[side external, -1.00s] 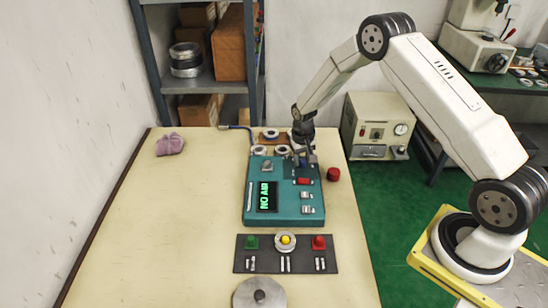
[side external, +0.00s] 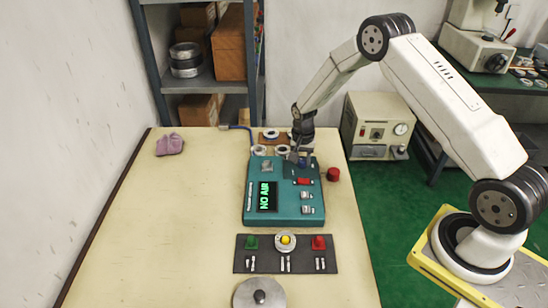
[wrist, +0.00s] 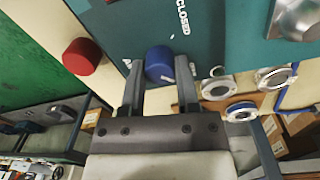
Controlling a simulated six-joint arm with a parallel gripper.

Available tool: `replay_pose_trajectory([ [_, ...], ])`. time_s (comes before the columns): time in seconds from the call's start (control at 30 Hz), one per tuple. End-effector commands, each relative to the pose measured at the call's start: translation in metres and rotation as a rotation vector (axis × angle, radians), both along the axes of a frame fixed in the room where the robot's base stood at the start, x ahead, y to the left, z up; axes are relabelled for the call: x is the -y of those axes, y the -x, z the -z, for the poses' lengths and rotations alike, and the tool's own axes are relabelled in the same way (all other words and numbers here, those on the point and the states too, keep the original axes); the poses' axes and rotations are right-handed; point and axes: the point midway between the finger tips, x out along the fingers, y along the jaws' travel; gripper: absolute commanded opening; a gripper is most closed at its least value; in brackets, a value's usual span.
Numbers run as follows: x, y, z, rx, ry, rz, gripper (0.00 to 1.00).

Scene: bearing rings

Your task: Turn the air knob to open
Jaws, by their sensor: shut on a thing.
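The air knob is a blue round knob (wrist: 159,64) on the teal panel (wrist: 110,20), with the word CLOSED printed beside it in the wrist view. My gripper (wrist: 159,72) has one finger on each side of the knob and is shut on it. In the side external view my gripper (side external: 299,155) is at the far right part of the panel (side external: 284,217) and partly hides the knob. The panel's display (side external: 265,196) reads NO AIR in green.
A red round knob (side external: 333,174) is right of the panel. Bearing rings (side external: 282,150) lie behind it. A dark mat (side external: 270,267) with green, yellow and red pieces and a metal disc (side external: 258,302) are in front. The table's left side is mostly clear.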

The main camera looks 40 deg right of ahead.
Motion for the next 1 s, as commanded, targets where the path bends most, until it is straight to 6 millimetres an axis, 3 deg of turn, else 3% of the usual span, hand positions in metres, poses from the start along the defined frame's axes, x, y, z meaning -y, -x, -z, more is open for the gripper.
replay_pose_trajectory([
  [0.23, 0.000, 0.000, 0.000, -0.001, 0.000, 0.002, 0.00],
  [0.27, 0.000, 0.000, 0.000, -0.001, 0.000, 0.002, 0.49],
  [0.33, 0.000, 0.000, 0.000, -0.001, 0.000, 0.001, 0.71],
  [0.37, 0.000, 0.000, 0.000, -0.001, 0.000, 0.001, 0.75],
  [0.77, 0.000, 0.000, -0.002, 0.000, 0.000, 0.000, 0.75],
  [1.0, 0.000, -0.001, -0.019, 0.001, 0.000, -0.001, 0.75],
])
